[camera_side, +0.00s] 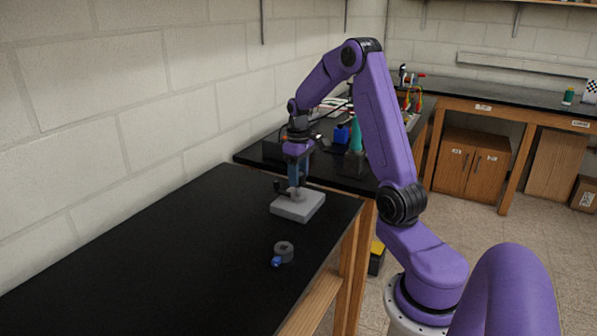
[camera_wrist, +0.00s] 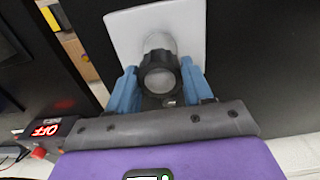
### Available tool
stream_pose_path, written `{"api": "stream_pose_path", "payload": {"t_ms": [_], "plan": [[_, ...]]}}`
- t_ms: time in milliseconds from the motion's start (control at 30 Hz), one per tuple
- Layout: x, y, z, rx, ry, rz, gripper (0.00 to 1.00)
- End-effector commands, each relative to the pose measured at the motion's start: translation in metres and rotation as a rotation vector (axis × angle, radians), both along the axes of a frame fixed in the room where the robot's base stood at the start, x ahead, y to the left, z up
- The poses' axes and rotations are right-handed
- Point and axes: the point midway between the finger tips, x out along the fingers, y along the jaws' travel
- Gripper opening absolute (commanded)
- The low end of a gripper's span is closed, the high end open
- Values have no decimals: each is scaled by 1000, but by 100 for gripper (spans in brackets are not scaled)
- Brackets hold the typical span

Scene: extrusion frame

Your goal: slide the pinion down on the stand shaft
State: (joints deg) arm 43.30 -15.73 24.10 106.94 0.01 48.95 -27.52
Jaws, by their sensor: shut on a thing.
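The pinion (camera_wrist: 147,65) is a dark toothed ring between my gripper's blue fingers in the wrist view. My gripper (camera_wrist: 158,72) is shut on its two sides. The round grey end of the stand shaft (camera_wrist: 159,80) shows inside the ring, so the pinion appears to be around the shaft. The stand's pale square base (camera_wrist: 124,30) lies beyond it. In the side view my gripper (camera_side: 294,183) points down just above the grey stand base (camera_side: 298,207). The fingers hide most of the shaft there, and the pinion's exact height is unclear.
A grey round part with a blue piece (camera_side: 284,251) lies on the black bench (camera_side: 160,270), nearer the camera than the stand. The bench's right edge is close to the stand. A block wall (camera_side: 140,100) runs along the left. A second bench behind holds several items.

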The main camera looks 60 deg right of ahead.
Motion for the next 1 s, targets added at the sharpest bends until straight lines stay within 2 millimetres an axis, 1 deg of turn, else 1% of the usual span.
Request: {"api": "stream_pose_path", "payload": {"t_ms": [1000], "plan": [[0,0,-26,0,1,0,20]]}}
